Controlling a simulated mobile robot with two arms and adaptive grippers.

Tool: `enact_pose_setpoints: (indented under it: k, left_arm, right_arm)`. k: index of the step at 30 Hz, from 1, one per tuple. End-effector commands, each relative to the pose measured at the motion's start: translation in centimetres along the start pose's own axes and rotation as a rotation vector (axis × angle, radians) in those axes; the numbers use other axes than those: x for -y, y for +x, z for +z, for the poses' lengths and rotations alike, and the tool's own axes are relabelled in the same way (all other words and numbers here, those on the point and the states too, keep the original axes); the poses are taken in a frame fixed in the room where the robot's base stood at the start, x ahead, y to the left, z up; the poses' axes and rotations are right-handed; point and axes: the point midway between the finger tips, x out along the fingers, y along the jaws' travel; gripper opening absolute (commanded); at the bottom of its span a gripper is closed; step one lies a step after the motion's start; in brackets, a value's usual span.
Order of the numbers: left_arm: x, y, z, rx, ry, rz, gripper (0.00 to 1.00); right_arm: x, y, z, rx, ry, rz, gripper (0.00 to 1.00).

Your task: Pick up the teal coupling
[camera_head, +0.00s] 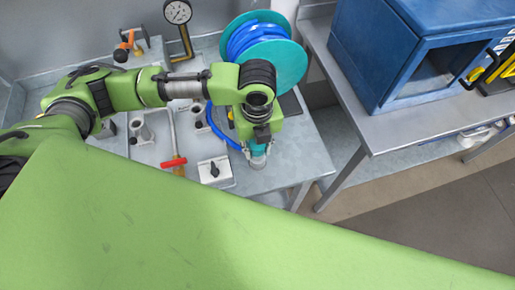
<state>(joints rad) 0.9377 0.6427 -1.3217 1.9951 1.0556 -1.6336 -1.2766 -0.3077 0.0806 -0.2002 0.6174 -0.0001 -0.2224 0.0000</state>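The teal coupling (258,149) shows as a small teal piece with a pale lower end, near the front right of the metal bench. My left gripper (261,139) points down directly above it, and its dark fingers overlap the coupling's top in this view. I cannot tell whether the fingers are closed on it or only around it. The coupling's upper part is hidden by the gripper. My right gripper is not in view.
A teal reel with blue hose (285,62) stands behind my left wrist. A pressure gauge (178,12), a red-handled tool (173,162) and a switch box (214,170) are on the bench. A blue cabinet (375,50) stands on the right table.

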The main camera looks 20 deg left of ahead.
Motion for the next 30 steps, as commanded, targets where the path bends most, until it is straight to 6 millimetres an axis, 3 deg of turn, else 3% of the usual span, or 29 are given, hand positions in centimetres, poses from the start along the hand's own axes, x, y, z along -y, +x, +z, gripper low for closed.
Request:
enact_pose_setpoints:
  k: [1,3,17,22,30]
  left_arm:
    - [0.0,0.0,0.0,0.0,0.0,0.001,0.1]
    - [0.0,0.0,0.0,0.0,0.0,0.001,0.0]
    - [0.1,-1.0,0.1,0.003,0.001,-0.004,0.0]
    - [0.1,-3.3,0.0,0.003,0.001,-0.005,0.0]
    - [-3.3,-9.0,-3.4,0.005,0.005,-0.006,0.0]
  right_arm:
    - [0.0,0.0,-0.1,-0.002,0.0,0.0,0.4]
    - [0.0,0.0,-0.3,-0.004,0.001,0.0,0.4]
    - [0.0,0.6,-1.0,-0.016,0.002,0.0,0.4]
    - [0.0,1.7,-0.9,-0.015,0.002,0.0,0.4]
    - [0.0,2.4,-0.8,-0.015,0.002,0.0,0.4]
